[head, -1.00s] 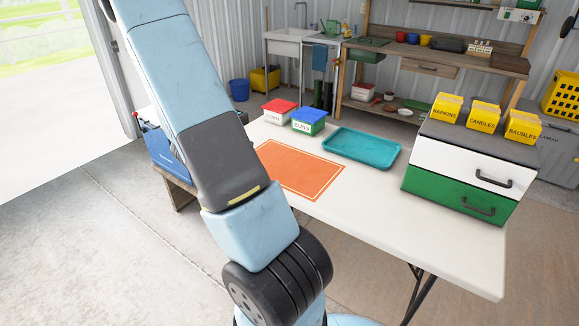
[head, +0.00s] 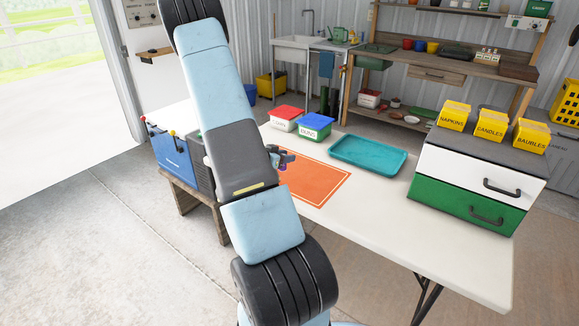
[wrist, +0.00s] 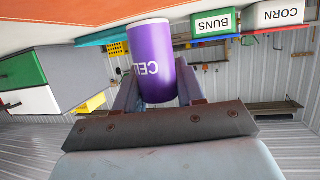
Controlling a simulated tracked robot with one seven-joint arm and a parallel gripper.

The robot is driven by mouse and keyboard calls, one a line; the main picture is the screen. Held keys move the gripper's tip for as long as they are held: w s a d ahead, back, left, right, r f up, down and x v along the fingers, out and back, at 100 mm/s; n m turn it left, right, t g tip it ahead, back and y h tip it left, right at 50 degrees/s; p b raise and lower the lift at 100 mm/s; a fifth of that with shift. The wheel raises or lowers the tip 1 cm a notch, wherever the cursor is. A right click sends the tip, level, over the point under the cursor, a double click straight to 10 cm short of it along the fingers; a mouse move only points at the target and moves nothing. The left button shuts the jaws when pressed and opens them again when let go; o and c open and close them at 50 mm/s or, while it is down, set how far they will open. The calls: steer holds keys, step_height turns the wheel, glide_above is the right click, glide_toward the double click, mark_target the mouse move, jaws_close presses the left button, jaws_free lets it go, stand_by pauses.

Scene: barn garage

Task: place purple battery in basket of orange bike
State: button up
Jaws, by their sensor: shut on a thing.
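The purple battery (wrist: 151,62) is a cylinder with white lettering, partly cut by the gripper, in the wrist view. My gripper (wrist: 157,88) is shut on it, with a finger on either side. In the head view, my gripper (head: 283,158) shows just right of my arm, over the orange mat, with a small purple patch at it; most of it is hidden behind the arm. The orange bike and its basket are not recognisable in either current view.
The white table (head: 440,251) holds the orange mat (head: 318,184), teal tray (head: 368,169), red- and blue-lidded boxes and a green-and-white drawer unit (head: 465,204). A blue crate-like thing (head: 172,155) stands left of the table. Concrete floor lies open at lower left.

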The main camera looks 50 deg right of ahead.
steer(key=shift+d+f, duration=0.85)
steer(key=shift+f, duration=0.15)
steer(key=f, duration=0.3)
steer(key=shift+d+f, duration=0.2)
steer(key=shift+f, duration=0.05)
steer(key=o, duration=1.1)
steer(key=shift+r, duration=0.1)
